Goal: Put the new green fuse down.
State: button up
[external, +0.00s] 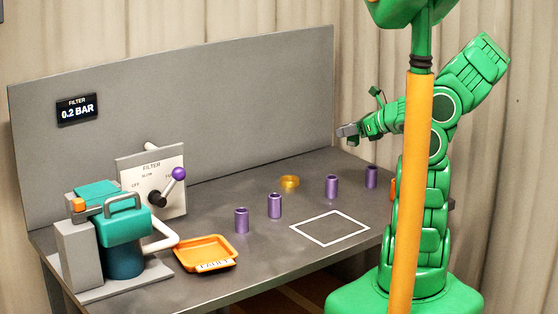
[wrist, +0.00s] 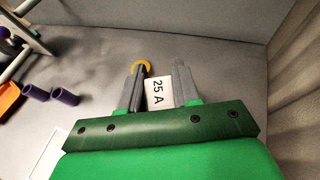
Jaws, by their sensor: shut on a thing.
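My gripper (wrist: 158,85) is shut on a small piece with a white label reading "25 A" (wrist: 157,93), which I take to be the fuse. Only its label face shows between the grey fingers; its green colour cannot be made out. In the external view my gripper (external: 347,130) is raised above the back right part of the grey table (external: 225,272), near the back panel. The fuse cannot be made out there.
Several purple cylinders (external: 274,205) and a yellow ring (external: 289,183) stand on the table. A white square outline (external: 330,242) encloses bare tabletop. An orange tray (external: 207,237) and a filter unit (external: 124,262) with a purple-knobbed lever (external: 178,173) are at left.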

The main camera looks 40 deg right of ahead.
jog(key=s+a+n+g+y, duration=0.2)
jog(key=a+n+g+y, duration=0.6)
jog(key=a, duration=2.4)
jog(key=shift+n+t+h, duration=0.3)
jog(key=shift+t+h, duration=0.1)
jog(key=shift+h, duration=0.2)
jog(key=w+f, duration=0.3)
jog(key=w, duration=0.1)
jog(key=w+a+f, duration=0.1)
jog(key=w+f, duration=0.2)
jog(key=w, duration=0.1)
jog(key=w+a+f, duration=0.1)
jog(key=w+f, duration=0.2)
jog(key=w, duration=0.2)
jog(key=shift+w+f, duration=0.3)
jog(key=shift+f, duration=1.55)
jog(key=shift+f, duration=0.2)
jog(key=o, duration=1.1)
jog(key=shift+c, duration=0.2)
